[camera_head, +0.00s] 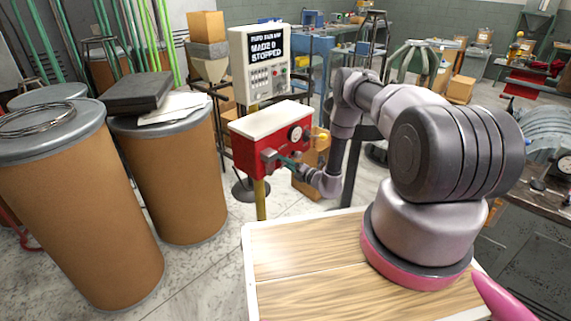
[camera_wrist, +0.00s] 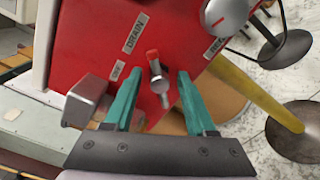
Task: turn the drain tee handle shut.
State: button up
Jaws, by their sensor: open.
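The red box (camera_head: 250,157) has a white top and stands on a yellow post. In the wrist view its red face (camera_wrist: 95,45) carries a DRAIN label (camera_wrist: 135,33). Below the label is the drain tee handle (camera_wrist: 158,82), a small silver bar with a red tip, tilted slightly in the picture. My gripper (camera_wrist: 158,78) has two teal fingers, spread apart on either side of the handle; gaps show on both sides. In the head view my gripper (camera_head: 285,160) is at the front of the box, and the handle cannot be made out there.
A grey metal block (camera_wrist: 85,102) sticks out left of my fingers. A round silver knob (camera_wrist: 226,14) is at upper right. Brown drums (camera_head: 175,175) stand on the left. A yellow post (camera_wrist: 255,90) runs down right.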

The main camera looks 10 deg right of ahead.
grip_shut()
jog(key=n, duration=0.4)
jog(key=shift+n, duration=0.3)
jog(key=n, duration=0.4)
jog(key=shift+n, duration=0.3)
jog(key=n, duration=0.4)
jog(key=shift+n, duration=2.4)
